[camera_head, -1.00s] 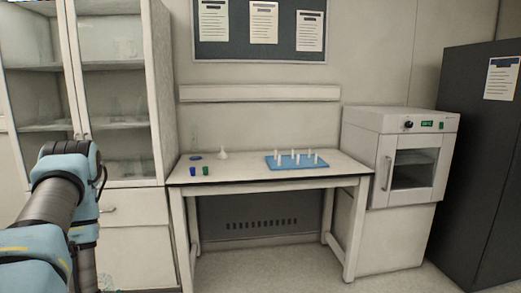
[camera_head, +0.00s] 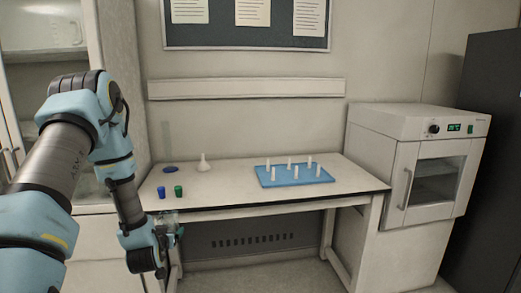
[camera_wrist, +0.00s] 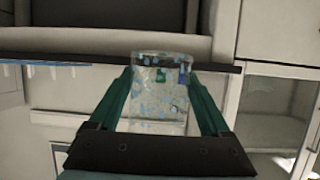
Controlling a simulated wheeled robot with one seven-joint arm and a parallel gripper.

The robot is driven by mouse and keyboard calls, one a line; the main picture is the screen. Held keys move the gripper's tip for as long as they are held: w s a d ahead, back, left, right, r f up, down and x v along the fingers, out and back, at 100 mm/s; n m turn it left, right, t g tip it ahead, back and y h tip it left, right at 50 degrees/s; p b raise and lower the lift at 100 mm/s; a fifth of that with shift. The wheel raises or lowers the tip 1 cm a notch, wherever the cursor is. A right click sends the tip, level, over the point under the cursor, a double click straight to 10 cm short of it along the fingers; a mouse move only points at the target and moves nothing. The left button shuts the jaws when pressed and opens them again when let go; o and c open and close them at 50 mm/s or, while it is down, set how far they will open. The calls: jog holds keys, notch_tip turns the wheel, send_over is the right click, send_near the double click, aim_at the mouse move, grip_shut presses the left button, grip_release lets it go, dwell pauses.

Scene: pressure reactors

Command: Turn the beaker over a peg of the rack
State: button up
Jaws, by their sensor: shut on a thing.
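My gripper (camera_wrist: 161,78) is shut on a clear glass beaker (camera_wrist: 152,105) with pale blue specks. The green fingers press on its two sides in the wrist view. In the head view my gripper (camera_head: 172,232) is low at the table's front left edge, and the beaker is hard to make out there. The rack (camera_head: 295,176) is a blue board with several upright white pegs. It lies on the right half of the table, well to the right of my gripper. In the wrist view, which looks upside down, the rack (camera_wrist: 60,65) shows at the left edge.
On the white table (camera_head: 230,190) stand a blue cup (camera_head: 161,192), a green cup (camera_head: 178,191), a white funnel (camera_head: 203,163) and a dark blue dish (camera_head: 171,170). An oven (camera_head: 420,170) is at the right. The table's front middle is clear.

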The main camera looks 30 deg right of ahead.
jog(key=s+d+r+m+g+h, duration=0.2)
jog(key=s+d+r, duration=0.2)
jog(key=d+r, duration=0.3)
jog(key=s+d+r+m+g+h+p, duration=0.1)
jog(key=s+d+r+m+g+h, duration=0.1)
jog(key=d+r, duration=0.6)
jog(key=s+d+r+m+g+h, duration=0.2)
jog(key=s+d+r, duration=0.5)
jog(key=d, duration=0.7)
jog(key=shift+r+m+g+h, duration=0.35)
jog(key=shift+m+h, duration=0.25)
jog(key=shift+m, duration=0.5)
jog(key=m+b, duration=0.6)
jog(key=m, duration=0.1)
jog(key=shift+r, duration=0.1)
